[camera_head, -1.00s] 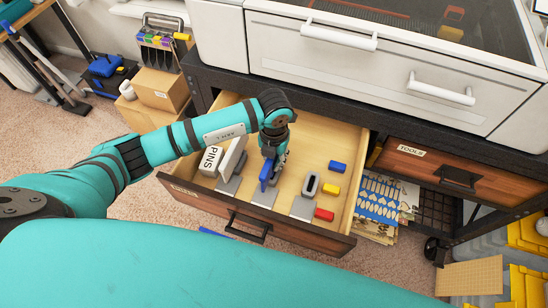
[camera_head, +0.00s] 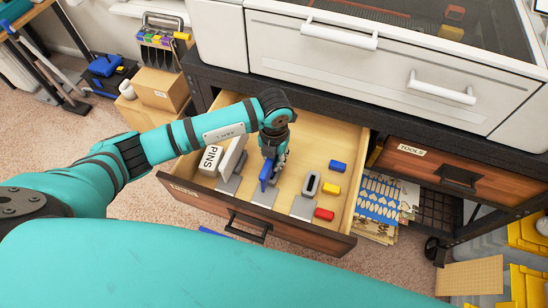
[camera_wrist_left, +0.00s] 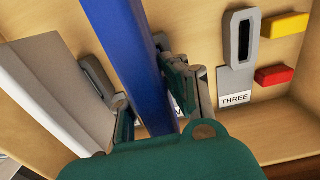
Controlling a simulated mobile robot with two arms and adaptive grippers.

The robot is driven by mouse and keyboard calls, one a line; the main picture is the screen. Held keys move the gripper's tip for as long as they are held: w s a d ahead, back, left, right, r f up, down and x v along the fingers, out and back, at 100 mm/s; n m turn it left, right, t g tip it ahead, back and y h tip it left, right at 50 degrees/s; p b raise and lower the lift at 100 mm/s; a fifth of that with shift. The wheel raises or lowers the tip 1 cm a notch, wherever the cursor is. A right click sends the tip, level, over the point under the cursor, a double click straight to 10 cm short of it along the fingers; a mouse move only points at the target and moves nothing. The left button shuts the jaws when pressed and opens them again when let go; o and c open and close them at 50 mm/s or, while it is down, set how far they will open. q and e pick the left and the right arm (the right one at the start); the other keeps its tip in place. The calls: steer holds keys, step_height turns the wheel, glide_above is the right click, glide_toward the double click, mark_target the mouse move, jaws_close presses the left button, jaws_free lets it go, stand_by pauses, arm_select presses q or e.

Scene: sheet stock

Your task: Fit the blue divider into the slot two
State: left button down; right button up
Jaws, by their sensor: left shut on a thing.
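The blue divider (camera_head: 265,175) is upright in my left gripper (camera_head: 273,158), inside the open drawer. The left wrist view shows the blue divider (camera_wrist_left: 128,50) running between the shut fingers (camera_wrist_left: 158,110). Slot two's grey plate (camera_head: 264,198) lies at the divider's lower end. The divider and fingers hide the slot's opening and most of its label, so I cannot tell whether the divider's bottom edge is inside it. My right gripper is not in view.
A white divider (camera_head: 232,155) and a PINS block (camera_head: 211,159) stand left of the blue divider. Slot three's grey holder (camera_head: 311,184) is to the right, with blue (camera_head: 337,166), yellow (camera_head: 331,189) and red (camera_head: 324,214) blocks. The drawer's back floor is clear.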

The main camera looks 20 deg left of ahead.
arm_select(q)
steer(key=shift+f+b, duration=1.15)
steer(key=shift+f, duration=0.2)
stand_by(1.9)
steer(key=shift+s+f, duration=0.15)
steer(key=shift+f, duration=0.05)
stand_by(0.7)
steer(key=c, duration=0.9)
jaws_free()
steer(key=shift+r, duration=0.1)
steer(key=shift+r, duration=0.15)
steer(key=shift+r+p, duration=2.55)
steer(key=shift+r, duration=0.8)
steer(key=shift+r, duration=0.1)
